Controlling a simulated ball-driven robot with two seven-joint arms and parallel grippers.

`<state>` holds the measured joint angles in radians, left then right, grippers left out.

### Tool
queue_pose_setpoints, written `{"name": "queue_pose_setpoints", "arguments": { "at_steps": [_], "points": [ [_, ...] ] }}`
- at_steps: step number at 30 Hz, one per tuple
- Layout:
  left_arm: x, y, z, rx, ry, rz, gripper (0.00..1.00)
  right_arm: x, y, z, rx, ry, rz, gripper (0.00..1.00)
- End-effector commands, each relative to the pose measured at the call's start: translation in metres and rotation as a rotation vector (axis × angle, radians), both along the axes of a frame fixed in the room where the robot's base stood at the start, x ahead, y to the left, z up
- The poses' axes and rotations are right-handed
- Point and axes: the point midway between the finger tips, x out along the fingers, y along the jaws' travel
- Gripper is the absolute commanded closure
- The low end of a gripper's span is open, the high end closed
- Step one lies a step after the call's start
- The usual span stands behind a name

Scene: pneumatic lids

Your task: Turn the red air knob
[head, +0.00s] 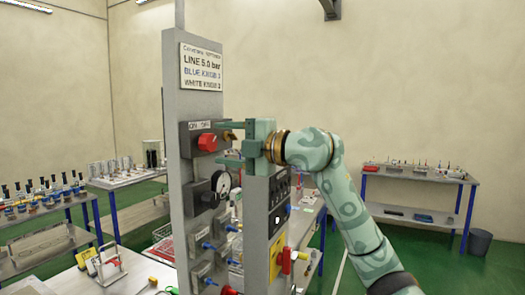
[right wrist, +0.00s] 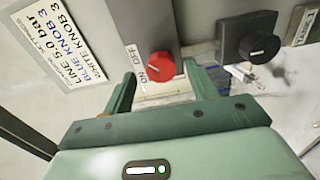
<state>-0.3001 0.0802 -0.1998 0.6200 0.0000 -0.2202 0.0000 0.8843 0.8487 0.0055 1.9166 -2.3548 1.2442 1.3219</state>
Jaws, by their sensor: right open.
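The red air knob (head: 208,142) sits on a dark box on the grey upright panel (head: 172,110), beside an ON/OFF label (head: 199,126). The red knob also shows in the right wrist view (right wrist: 161,66), centred ahead of the fingers. My right gripper (head: 222,143) is open and empty, one finger higher and one lower than the knob in the head view. In the right wrist view the open fingers (right wrist: 160,88) stand to either side of the knob; whether they touch it I cannot tell. My left gripper is out of view.
A sign (head: 201,67) reads LINE 5.0 bar. A black knob (right wrist: 259,47) is at right in the wrist view. Another grey post (head: 256,240) with a yellow plate stands close by. Benches (head: 420,172) line the room.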

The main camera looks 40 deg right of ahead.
Motion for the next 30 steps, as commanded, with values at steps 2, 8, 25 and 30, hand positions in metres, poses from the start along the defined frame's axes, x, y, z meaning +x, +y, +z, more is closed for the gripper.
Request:
{"name": "queue_pose_setpoints", "arguments": {
  "at_steps": [2,8,25,30],
  "points": [
    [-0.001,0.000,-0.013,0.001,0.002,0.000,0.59,-0.018,-0.009,-0.006,-0.004,0.000,-0.005,0.42],
    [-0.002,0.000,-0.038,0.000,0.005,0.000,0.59,-0.069,-0.030,-0.008,-0.003,0.002,-0.005,0.42],
    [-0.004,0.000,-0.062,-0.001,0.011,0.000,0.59,-0.130,-0.054,-0.001,0.000,0.000,-0.001,0.42],
    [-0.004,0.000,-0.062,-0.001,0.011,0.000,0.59,-0.129,-0.054,-0.001,0.000,0.000,-0.001,0.42]
  ]
}}
